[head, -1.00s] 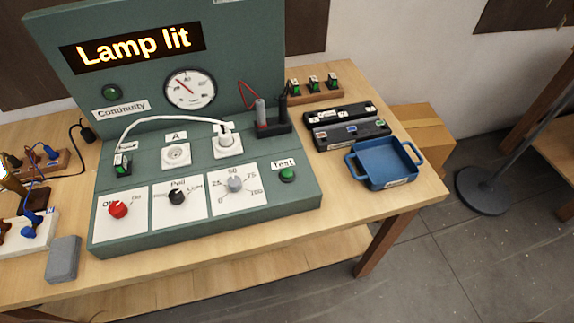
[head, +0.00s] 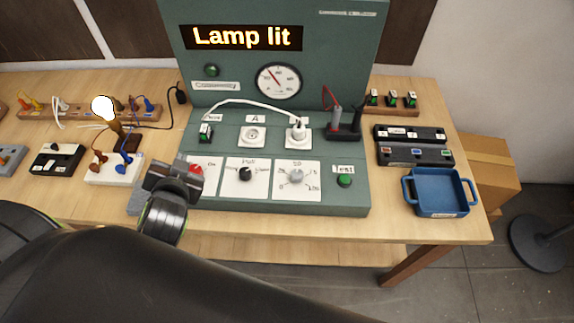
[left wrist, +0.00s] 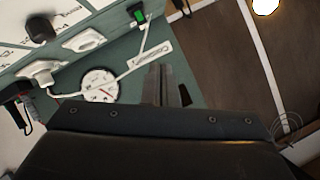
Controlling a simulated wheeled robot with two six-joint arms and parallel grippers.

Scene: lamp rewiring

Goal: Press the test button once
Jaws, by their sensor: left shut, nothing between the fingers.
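The test button (head: 345,181) is a green round button at the lower right of the green test panel (head: 220,150), under a "Test" label. Nothing covers it in the head view. The panel display (head: 243,37) reads "Lamp lit". My left gripper (head: 190,170) is shut and empty, over the panel's lower left near the red knob (head: 196,169), which it partly hides. It is well to the left of the test button. In the left wrist view the shut fingers (left wrist: 167,85) show against the panel and dial. My right gripper is out of view.
A lit bulb (head: 104,108) stands left of the panel with wiring blocks around it. A white cable (head: 245,103) loops over the panel to a socket plug. A blue tray (head: 440,191) and dark boxes (head: 415,154) sit to the right. The panel's front right is clear.

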